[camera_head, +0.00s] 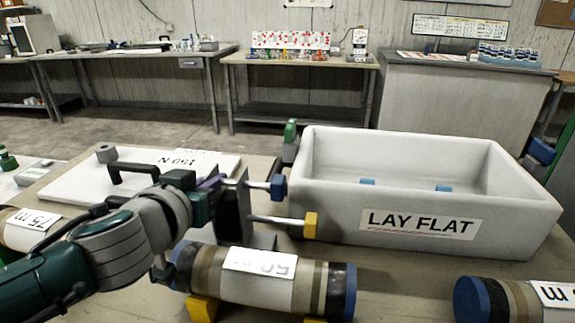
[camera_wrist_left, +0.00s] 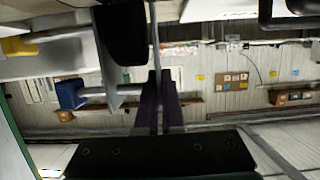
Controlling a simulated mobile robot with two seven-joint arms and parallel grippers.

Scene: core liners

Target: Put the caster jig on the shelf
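The thing I take to be the caster jig (camera_head: 233,205) has a grey plate, a dark block and two metal rods, one with a blue end and one with a yellow end. It is upright in the middle of the head view, just left of the white bin. My left gripper (camera_head: 213,182) is at its upper part. In the left wrist view the dark purple fingers (camera_wrist_left: 157,92) close on a thin grey plate of the jig. Whether the jig's foot touches the table is hard to tell. My right gripper is not in view. I cannot tell which surface is the shelf.
A white bin (camera_head: 335,208) marked "LAY FLAT" stands close right of the jig. A banded core cylinder (camera_head: 308,285) on yellow supports lies in front, another (camera_head: 497,300) at right. A white board with a black handle (camera_head: 75,183) lies at left. Benches stand behind.

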